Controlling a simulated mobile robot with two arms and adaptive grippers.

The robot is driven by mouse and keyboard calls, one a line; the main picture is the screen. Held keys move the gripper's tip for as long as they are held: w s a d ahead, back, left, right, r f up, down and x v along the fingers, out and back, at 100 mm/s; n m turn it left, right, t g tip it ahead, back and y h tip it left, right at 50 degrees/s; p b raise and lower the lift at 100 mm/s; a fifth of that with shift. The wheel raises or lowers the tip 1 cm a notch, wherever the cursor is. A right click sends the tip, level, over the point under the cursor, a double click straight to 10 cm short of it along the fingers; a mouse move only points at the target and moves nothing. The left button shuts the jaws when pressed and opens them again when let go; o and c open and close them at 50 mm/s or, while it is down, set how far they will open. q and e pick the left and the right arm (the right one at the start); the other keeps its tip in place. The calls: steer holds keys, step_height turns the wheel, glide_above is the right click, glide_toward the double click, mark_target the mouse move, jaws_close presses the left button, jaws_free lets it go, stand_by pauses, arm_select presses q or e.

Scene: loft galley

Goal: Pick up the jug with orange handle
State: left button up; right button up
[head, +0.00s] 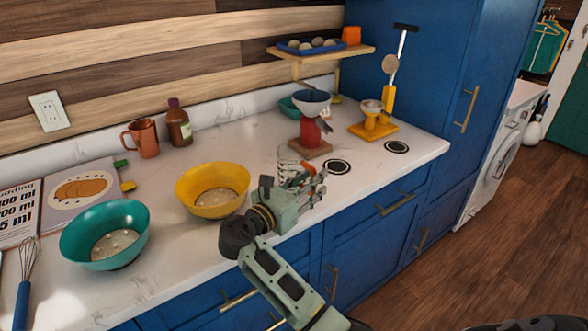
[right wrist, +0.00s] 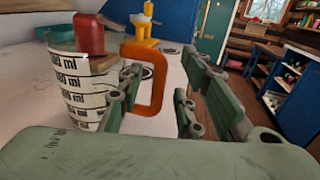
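The jug (right wrist: 80,92) is a clear measuring cup with dark ml markings, standing upright on the counter at the left of the right wrist view. Its orange handle (right wrist: 159,82) points toward the right. In the head view the jug (head: 287,160) is mostly hidden behind my right gripper (head: 312,178). In the right wrist view my right gripper (right wrist: 165,78) is open, with the handle showing between its spread fingers. I cannot tell whether a finger touches the handle. My left gripper is in neither view.
A yellow bowl (head: 190,195) and a teal bowl (head: 72,245) stand left of the jug on the white counter (head: 180,255). A red kitchen scale (head: 309,132) stands close behind the jug. A yellow juicer (head: 375,128) is farther right. A shelf (head: 297,56) hangs above.

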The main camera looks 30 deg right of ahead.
jaws_close()
stand_by(0.3)
stand_by(0.3)
